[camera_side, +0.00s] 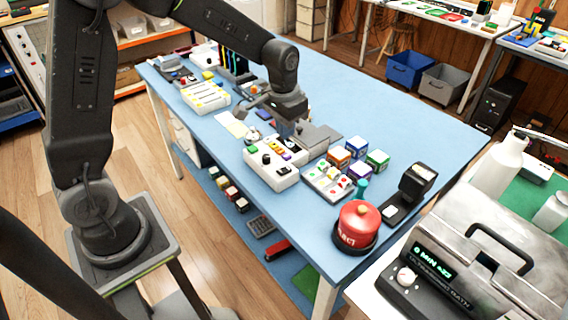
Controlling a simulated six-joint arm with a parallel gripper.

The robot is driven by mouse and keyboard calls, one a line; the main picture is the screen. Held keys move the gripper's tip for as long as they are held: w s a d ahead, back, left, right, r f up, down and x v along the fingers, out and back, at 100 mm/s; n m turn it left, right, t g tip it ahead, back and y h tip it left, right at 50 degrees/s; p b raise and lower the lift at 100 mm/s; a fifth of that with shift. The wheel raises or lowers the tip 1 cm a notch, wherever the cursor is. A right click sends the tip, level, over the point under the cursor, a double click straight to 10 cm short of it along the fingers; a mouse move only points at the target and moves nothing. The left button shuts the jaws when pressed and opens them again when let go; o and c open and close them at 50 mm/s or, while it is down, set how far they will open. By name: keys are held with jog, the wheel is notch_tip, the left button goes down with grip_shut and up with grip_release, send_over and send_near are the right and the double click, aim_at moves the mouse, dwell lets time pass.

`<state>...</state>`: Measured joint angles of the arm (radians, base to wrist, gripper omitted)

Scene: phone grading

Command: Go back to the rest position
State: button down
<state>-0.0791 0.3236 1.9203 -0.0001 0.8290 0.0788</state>
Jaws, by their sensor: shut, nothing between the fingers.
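My gripper (258,104) hangs over the blue work table (340,92), at the end of my dark arm that reaches in from the left. It is shut and nothing shows between its fingers. It is small here, and its fingertips point down and left, near a yellowish sheet (231,124). A white box with coloured buttons (272,163) stands just in front of it. I cannot tell how high the fingertips are above the table.
A red round button (358,222) stands at the table's front corner, near several coloured cubes (356,147) and a black stand device (409,192). A white tray (206,95) lies behind the gripper. An ultrasonic bath (470,265) fills the lower right.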

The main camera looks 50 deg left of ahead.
jog(key=s+d+r+t, duration=0.1)
jog(key=s+r+t, duration=0.1)
jog(key=s+r, duration=0.4)
jog(key=s+d+r+t, duration=0.2)
jog(key=s+r, duration=0.4)
jog(key=s, duration=0.8)
jog(key=shift+s+d+r+t, duration=0.15)
jog(key=shift+s+r+t, duration=0.2)
jog(key=shift+s+t, duration=0.05)
